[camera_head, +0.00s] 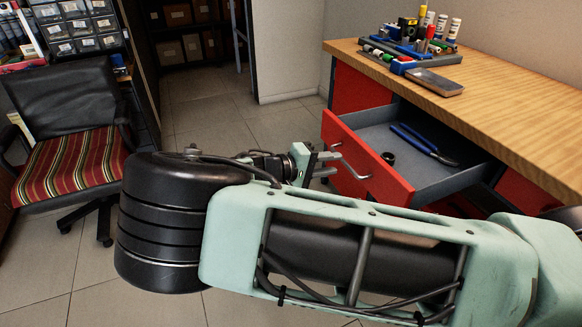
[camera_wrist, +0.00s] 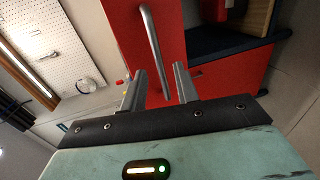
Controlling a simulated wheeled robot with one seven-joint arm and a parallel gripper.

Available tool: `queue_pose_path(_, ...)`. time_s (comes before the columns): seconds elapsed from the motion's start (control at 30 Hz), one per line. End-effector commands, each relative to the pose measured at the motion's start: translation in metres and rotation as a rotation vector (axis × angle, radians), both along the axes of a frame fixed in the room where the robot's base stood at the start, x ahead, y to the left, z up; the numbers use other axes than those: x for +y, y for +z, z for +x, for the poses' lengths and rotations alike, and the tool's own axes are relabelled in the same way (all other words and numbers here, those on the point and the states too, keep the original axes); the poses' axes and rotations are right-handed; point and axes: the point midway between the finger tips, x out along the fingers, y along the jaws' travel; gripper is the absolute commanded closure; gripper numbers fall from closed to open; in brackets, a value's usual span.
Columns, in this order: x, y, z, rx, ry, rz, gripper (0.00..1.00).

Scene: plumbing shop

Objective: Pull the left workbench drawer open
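The red-fronted workbench drawer (camera_head: 385,185) is pulled well out from under the wooden bench top; its grey interior shows. Its metal bar handle (camera_head: 352,166) is on the front face. My gripper (camera_head: 322,158) is beside the handle, at the drawer's front. In the wrist view my gripper's two fingers (camera_wrist: 158,80) stand apart. The handle (camera_wrist: 153,45) runs down between them in the picture, with gaps on both sides. Neither finger visibly presses on it; how deep it sits between them is unclear.
Blue-handled pliers (camera_head: 422,142) and a small black ring (camera_head: 388,158) lie in the drawer. The wooden bench top (camera_head: 500,95) holds a tool tray (camera_head: 410,50) and a grey flat case (camera_head: 434,82). A striped chair (camera_head: 70,165) stands left. Tiled floor beyond my arm is clear.

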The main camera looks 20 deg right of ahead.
Motion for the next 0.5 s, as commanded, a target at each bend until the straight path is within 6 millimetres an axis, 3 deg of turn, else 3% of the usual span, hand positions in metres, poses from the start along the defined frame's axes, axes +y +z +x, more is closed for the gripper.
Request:
queue_pose_path(0.3, 0.076, 0.015, -0.005, 0.000, 0.004, 0.004, 0.69)
queue_pose_path(0.5, 0.113, 0.023, -0.009, -0.001, 0.003, 0.002, 0.69)
